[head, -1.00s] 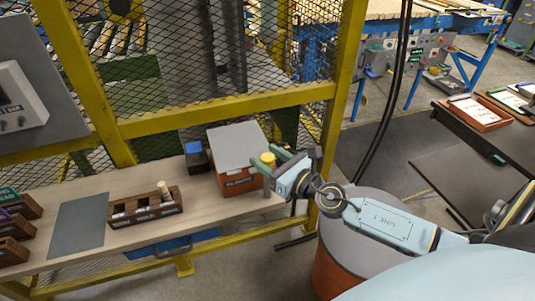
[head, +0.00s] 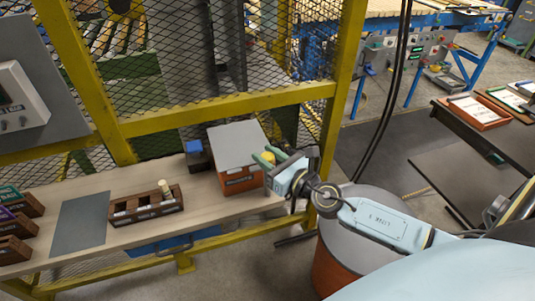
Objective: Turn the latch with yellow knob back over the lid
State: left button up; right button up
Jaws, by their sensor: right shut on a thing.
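An orange-brown box with a flat grey lid (head: 234,143) stands at the right end of the wooden shelf. The lid lies closed on it. The yellow knob (head: 268,157) of the latch is at the box's right side, by the lid's edge. My right gripper (head: 267,160) comes in from the right and is shut on the yellow knob, its green fingers around it. The fingers hide the latch's arm, so its exact angle does not show. My left gripper is not in view.
A small dark box with a blue top (head: 195,153) stands just left of the lidded box. A wooden tray with compartments and a peg (head: 146,206) and a grey mat (head: 80,222) lie further left. A yellow frame with mesh (head: 225,108) stands behind the shelf.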

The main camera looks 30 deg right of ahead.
jog(key=m+h+p, duration=0.2)
jog(key=h+p, duration=0.2)
jog(key=shift+r+m, duration=0.25)
jog(key=shift+m, duration=0.15)
jog(key=m+h+p, duration=0.1)
jog(key=m+h, duration=0.1)
jog(key=shift+f+h, duration=0.1)
jog(key=shift+h, duration=0.3)
jog(key=m+h, duration=0.1)
jog(key=h, duration=0.1)
jog(key=shift+f+m+g+h, duration=0.1)
jog(key=shift+m+g+h, duration=0.2)
jog(key=shift+h, duration=0.1)
jog(key=m+g+h, duration=0.1)
jog(key=h, duration=0.1)
jog(key=shift+a+m+h, duration=0.1)
jog(key=shift+m+h, duration=0.2)
jog(key=shift+m, duration=0.1)
jog(key=m+g+h, duration=0.2)
jog(key=h, duration=0.1)
jog(key=shift+f+m+g, duration=0.1)
jog(key=shift+m+g, duration=0.3)
jog(key=m+g+h+b, duration=0.2)
jog(key=m+g+h, duration=0.1)
jog(key=g, duration=0.1)
jog(key=shift+h, duration=0.4)
jog(key=shift+m+g+h+b, duration=0.95)
jog(key=shift+m+g, duration=0.75)
jog(key=shift+g, duration=0.9)
